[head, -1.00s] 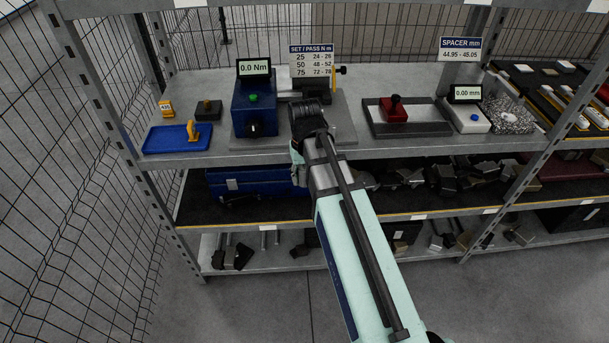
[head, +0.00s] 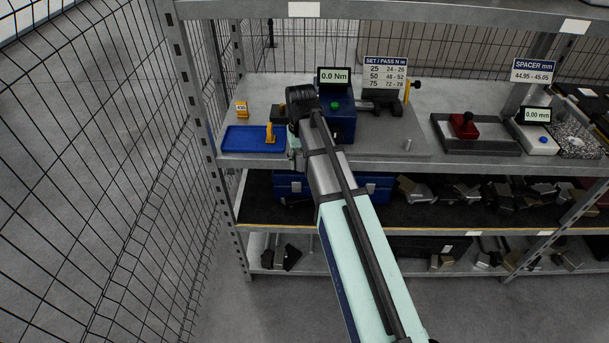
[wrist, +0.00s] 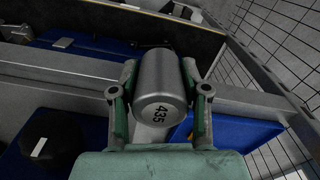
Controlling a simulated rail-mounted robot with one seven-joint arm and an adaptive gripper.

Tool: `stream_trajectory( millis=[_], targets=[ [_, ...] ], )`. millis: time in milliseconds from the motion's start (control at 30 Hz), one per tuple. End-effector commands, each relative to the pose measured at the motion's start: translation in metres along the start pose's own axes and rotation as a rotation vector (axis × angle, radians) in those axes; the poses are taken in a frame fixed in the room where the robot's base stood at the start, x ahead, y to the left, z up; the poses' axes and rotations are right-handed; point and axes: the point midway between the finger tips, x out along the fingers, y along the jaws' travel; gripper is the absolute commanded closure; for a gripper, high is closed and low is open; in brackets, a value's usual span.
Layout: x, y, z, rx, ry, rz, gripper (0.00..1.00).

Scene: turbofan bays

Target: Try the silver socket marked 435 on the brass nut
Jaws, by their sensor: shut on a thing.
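My gripper (wrist: 160,105) is shut on the silver socket (wrist: 160,78), its end marked 435 facing the wrist camera. In the head view my gripper (head: 296,150) hangs at the shelf's front edge, between the blue tray and the blue tester. The socket cannot be made out clearly there. I cannot tell whether that top is the brass nut. The nut is not clearly visible elsewhere.
The blue tester (head: 340,125) reads 0.0 Nm. A rack post (head: 205,130) and mesh fence (head: 110,150) bound the left side.

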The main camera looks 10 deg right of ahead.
Motion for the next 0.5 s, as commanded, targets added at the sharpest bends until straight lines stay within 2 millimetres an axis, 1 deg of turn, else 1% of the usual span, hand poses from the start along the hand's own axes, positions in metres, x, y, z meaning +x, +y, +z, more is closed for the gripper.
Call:
stream_trajectory(
  millis=[33,167,200,267,300,367,400,467,500],
  targets=[
    [-0.011,0.000,-0.023,0.000,0.002,0.000,0.99],
    [-0.029,0.000,-0.070,0.001,0.004,-0.001,0.99],
    [-0.036,0.000,-0.087,0.001,0.004,-0.001,0.99],
    [-0.045,0.000,-0.112,0.002,0.005,-0.001,0.99],
    [-0.051,0.000,-0.128,0.003,0.005,-0.001,0.99],
    [-0.059,0.000,-0.152,0.003,0.005,-0.001,0.99],
    [-0.065,0.000,-0.168,0.004,0.005,-0.001,0.99],
    [-0.072,0.000,-0.192,0.005,0.005,-0.001,0.99],
    [-0.077,0.000,-0.207,0.006,0.004,-0.001,0.99]
  ],
)
